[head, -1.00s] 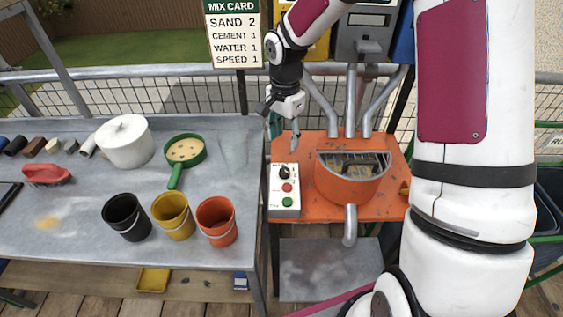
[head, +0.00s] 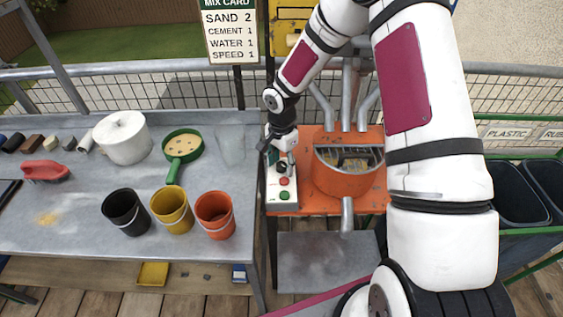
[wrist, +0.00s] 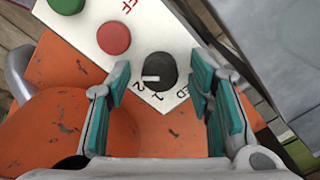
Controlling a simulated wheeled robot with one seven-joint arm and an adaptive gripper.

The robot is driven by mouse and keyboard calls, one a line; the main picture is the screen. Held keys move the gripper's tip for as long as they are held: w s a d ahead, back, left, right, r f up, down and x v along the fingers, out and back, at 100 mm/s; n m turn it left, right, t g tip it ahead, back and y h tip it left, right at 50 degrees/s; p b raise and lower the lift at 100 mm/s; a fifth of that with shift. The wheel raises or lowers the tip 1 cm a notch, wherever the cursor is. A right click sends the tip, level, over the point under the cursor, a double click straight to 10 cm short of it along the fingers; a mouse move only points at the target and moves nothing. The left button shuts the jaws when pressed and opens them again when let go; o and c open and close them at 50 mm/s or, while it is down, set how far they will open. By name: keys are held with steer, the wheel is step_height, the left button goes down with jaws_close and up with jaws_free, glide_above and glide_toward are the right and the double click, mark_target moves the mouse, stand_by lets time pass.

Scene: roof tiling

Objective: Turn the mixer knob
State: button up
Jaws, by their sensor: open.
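The mixer knob (wrist: 159,70) is round and black, at the end of the white control panel (wrist: 152,28). Its white mark lies on its left side in the wrist view, close to the printed 2; a 1 is printed nearby. My gripper (head: 279,155) points down over the panel, its jaws open. In the wrist view its teal-padded fingers stand on either side of the knob, with gaps visible on both sides. I cannot tell the exact height of the fingertips over the panel. In the head view the knob (head: 282,168) is partly hidden by the gripper.
A red button (wrist: 113,38) and a green button (wrist: 67,5) sit beside the knob. The orange mixer (head: 345,180) is right of the panel. The grey table (head: 70,225) at left holds buckets and a green pan. A mix card (head: 230,35) reads SPEED 1.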

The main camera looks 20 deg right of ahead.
steer(key=shift+c, duration=0.6)
jaws_close()
steer(key=shift+n, duration=0.3)
steer(key=n, duration=0.4)
steer(key=shift+b, duration=0.4)
steer(key=n, duration=0.5)
steer(key=n+b, duration=0.1)
steer(key=n, duration=0.3)
steer(key=shift+n, duration=2.1)
